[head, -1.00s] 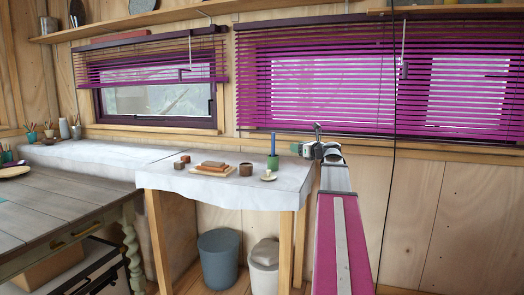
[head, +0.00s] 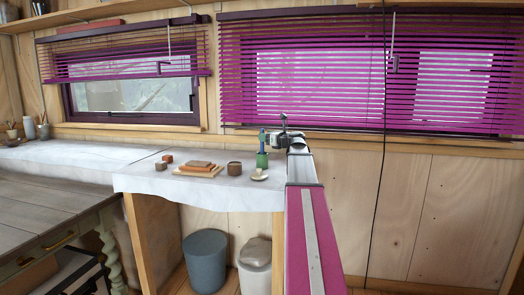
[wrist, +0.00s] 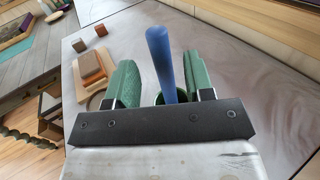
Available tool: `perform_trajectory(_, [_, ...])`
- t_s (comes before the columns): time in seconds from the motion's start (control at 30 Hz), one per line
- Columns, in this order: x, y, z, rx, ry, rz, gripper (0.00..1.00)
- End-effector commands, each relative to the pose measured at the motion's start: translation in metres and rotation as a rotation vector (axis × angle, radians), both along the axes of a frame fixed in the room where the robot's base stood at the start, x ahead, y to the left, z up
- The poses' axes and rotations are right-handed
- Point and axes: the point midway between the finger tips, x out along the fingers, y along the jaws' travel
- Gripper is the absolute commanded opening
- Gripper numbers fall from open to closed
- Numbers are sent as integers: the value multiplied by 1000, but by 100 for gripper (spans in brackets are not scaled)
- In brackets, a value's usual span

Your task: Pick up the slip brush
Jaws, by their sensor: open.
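The slip brush shows as a blue handle (head: 262,138) standing up out of a small green cup (head: 262,160) on the white-covered table. In the wrist view the blue handle (wrist: 161,58) rises between my two green fingers, with the cup rim (wrist: 182,97) behind and below it. My gripper (wrist: 160,72) is open, one finger on each side of the handle, with a gap visible on both sides. In the head view my gripper (head: 271,138) is at the height of the handle, above the cup. The brush's lower end is hidden in the cup.
A wooden board (head: 199,171) with clay blocks, a brown cup (head: 234,168) and a small dish (head: 259,175) stand close to the green cup. Two bins (head: 206,260) stand below the table. The window wall is just behind the table.

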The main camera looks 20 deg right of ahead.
Motion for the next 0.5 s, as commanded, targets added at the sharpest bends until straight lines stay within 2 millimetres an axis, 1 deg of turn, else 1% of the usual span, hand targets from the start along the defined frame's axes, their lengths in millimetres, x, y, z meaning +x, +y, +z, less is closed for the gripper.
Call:
perform_trajectory(0.3, [39,15,2,0,0,1,48])
perform_trajectory(0.4, [45,19,2,0,0,0,48])
perform_trajectory(0.5, [45,19,2,0,0,0,48])
